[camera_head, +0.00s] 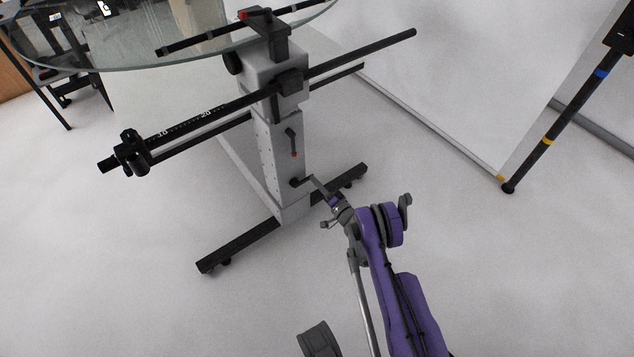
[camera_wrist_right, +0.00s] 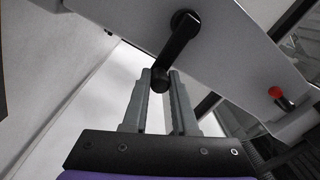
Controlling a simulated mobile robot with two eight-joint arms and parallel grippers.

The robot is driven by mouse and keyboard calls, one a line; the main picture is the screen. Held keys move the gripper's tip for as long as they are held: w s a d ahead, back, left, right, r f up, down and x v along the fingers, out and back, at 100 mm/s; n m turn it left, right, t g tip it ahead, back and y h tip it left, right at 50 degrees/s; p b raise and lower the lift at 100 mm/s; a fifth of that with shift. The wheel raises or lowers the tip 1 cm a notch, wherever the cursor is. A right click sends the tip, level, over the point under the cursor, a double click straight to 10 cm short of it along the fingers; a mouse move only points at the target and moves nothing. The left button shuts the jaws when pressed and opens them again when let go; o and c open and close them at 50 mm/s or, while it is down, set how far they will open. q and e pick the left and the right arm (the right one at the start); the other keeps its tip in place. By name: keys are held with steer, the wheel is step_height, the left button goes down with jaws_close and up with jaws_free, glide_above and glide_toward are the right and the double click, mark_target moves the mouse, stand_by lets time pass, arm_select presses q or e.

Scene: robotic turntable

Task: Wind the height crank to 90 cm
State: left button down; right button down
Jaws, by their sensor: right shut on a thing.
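The height crank (camera_head: 297,182) is a small black crank low on the grey column (camera_head: 268,150) of the turntable stand. In the right wrist view, the crank arm (camera_wrist_right: 178,42) slants down and left from its round hub, and its knob (camera_wrist_right: 160,80) sits between my fingertips. My right gripper (camera_head: 314,183) reaches in from the lower right and is shut on the crank handle; its two grey fingers (camera_wrist_right: 162,88) also show in the right wrist view. A height reading cannot be made out. My left gripper is out of view.
A red-tipped lever (camera_head: 292,143) sits above the crank. A black rail (camera_head: 190,122) with a scale crosses the column. A glass disc (camera_head: 130,35) is on top. Black floor feet (camera_head: 235,248) spread below. A striped pole (camera_head: 560,110) stands at right. The front floor is clear.

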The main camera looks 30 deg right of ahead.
steer(key=shift+f, duration=0.1)
stand_by(0.3)
steer(key=c, duration=0.7)
jaws_free()
steer(key=shift+s, duration=0.15)
